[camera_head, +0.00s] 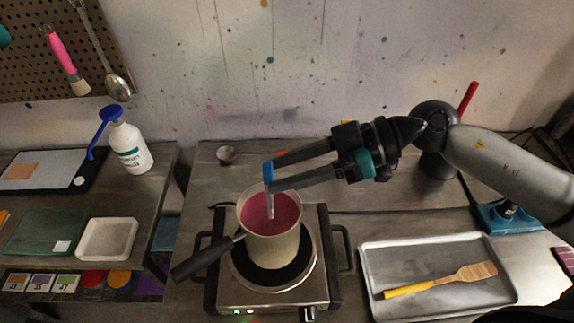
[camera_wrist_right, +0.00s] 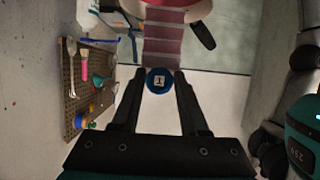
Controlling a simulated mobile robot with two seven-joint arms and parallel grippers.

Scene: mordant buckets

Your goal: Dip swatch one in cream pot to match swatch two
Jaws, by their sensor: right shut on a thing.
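The cream pot (camera_head: 271,249) stands on the hot plate with dark pink-red liquid (camera_head: 284,211) in it. My right gripper (camera_head: 269,175) is shut on the blue round clip of swatch one (camera_head: 269,203), directly above the pot. The pale strip hangs upright from the clip, its lower end inside the pot's rim; whether it touches the liquid is hard to tell. In the right wrist view the blue clip (camera_wrist_right: 159,80), marked 1, sits between the fingertips, with the banded pinkish strip (camera_wrist_right: 164,40) beyond it. I cannot make out swatch two for certain. My left gripper is not in view.
The hot plate (camera_head: 246,296) has side handles, and the pot's black handle (camera_head: 207,258) points front left. A metal tray (camera_head: 440,250) with a yellow-handled wooden spatula (camera_head: 440,280) lies right. A white bottle (camera_head: 130,145), white dish (camera_head: 107,239) and green mat (camera_head: 45,232) are left.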

